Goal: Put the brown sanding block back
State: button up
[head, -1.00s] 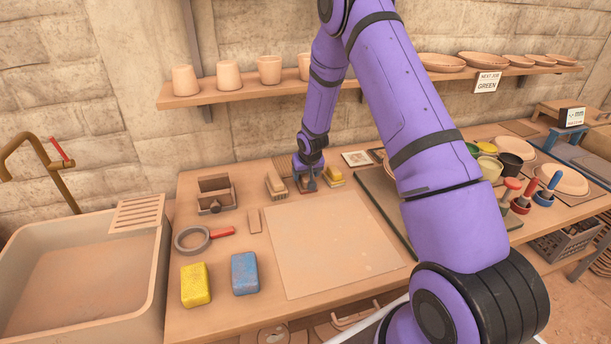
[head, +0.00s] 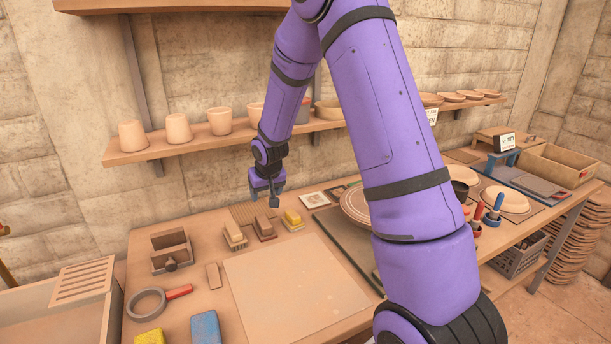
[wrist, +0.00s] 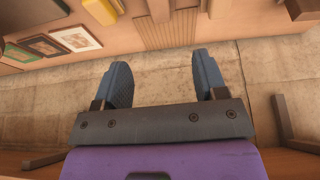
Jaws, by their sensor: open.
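The brown sanding block (head: 264,228) rests on the bench between a tan block (head: 234,235) and a yellow-topped block (head: 292,219). It stands in front of a ribbed wooden strip (head: 245,213). In the wrist view the brown block (wrist: 159,8) is partly cut off by the top edge. My gripper (head: 264,196) is open and empty, raised above and behind the row of blocks, apart from them. In the wrist view its two spread fingers (wrist: 163,68) have nothing between them, only the wall beyond.
A pale board (head: 290,285) lies in front of the blocks. A wooden holder (head: 170,250) and a ring with a red handle (head: 148,303) are to the left. A shelf with cups (head: 220,122) runs along the wall behind my gripper. Framed cards (head: 314,200) lie to the right.

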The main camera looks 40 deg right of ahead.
jog(key=s+a+r, duration=0.2)
jog(key=s+r, duration=0.5)
jog(key=r, duration=0.3)
jog(key=s+a+r, duration=0.3)
jog(key=s+r, duration=0.4)
jog(key=r, duration=0.3)
jog(key=s+a+r+n, duration=0.1)
jog(key=s+a+r, duration=0.1)
jog(key=s, duration=0.9)
jog(key=s+a+r+n+y, duration=0.1)
jog(key=s+r, duration=0.3)
jog(key=s, duration=0.8)
jog(key=shift+s+a+r+t, duration=0.15)
jog(key=shift+a+r+t, duration=0.05)
jog(key=shift+a+t, duration=0.25)
